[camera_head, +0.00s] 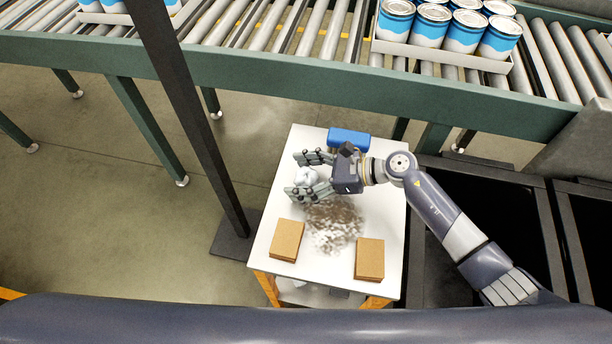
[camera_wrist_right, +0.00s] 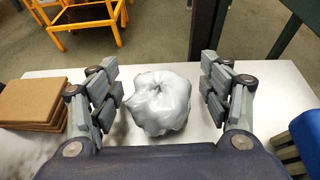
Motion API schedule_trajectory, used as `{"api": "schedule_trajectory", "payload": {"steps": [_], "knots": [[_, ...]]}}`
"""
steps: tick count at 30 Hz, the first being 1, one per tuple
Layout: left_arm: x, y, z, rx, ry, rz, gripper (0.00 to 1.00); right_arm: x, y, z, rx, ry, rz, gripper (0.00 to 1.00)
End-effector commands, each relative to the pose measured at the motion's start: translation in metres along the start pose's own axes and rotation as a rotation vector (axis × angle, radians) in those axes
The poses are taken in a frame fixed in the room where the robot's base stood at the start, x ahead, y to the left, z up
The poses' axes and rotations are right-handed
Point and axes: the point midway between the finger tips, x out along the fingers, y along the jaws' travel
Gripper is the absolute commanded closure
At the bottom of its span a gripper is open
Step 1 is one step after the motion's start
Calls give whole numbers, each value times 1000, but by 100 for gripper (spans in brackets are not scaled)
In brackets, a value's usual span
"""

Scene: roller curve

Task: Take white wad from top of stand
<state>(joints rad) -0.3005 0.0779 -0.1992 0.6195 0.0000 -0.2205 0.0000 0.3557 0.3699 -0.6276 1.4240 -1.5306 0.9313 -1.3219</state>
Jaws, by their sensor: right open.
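The white wad (camera_wrist_right: 159,101) is a crumpled, rounded lump on the white top of the stand (camera_head: 384,214). In the right wrist view it lies between the two spread fingers of my right gripper (camera_wrist_right: 160,95), with a gap on each side. In the head view the wad (camera_head: 306,177) shows partly between the fingers of my right gripper (camera_head: 314,173), which is open and points left over the stand. My left gripper is not in view.
Two stacks of brown cardboard (camera_head: 286,240) (camera_head: 369,259) lie at the stand's front. A grey-brown speckled patch (camera_head: 333,223) is between them. A blue object (camera_head: 348,138) sits at the back edge. A dark post (camera_head: 194,110) stands left, and a roller conveyor (camera_head: 300,70) with cans (camera_head: 430,25) runs behind.

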Motion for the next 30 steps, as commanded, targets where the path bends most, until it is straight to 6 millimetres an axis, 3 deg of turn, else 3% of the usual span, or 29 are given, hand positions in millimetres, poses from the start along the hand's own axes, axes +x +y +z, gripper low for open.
{"api": "schedule_trajectory", "payload": {"steps": [3,9,23,30], "knots": [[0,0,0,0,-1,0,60,0,0,0,0,0,0,28],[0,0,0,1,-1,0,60,0,0,0,0,0,0,64],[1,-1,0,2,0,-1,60,-2,0,3,-1,0,0,64],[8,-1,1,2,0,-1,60,-12,-1,26,-7,0,0,64]]}}
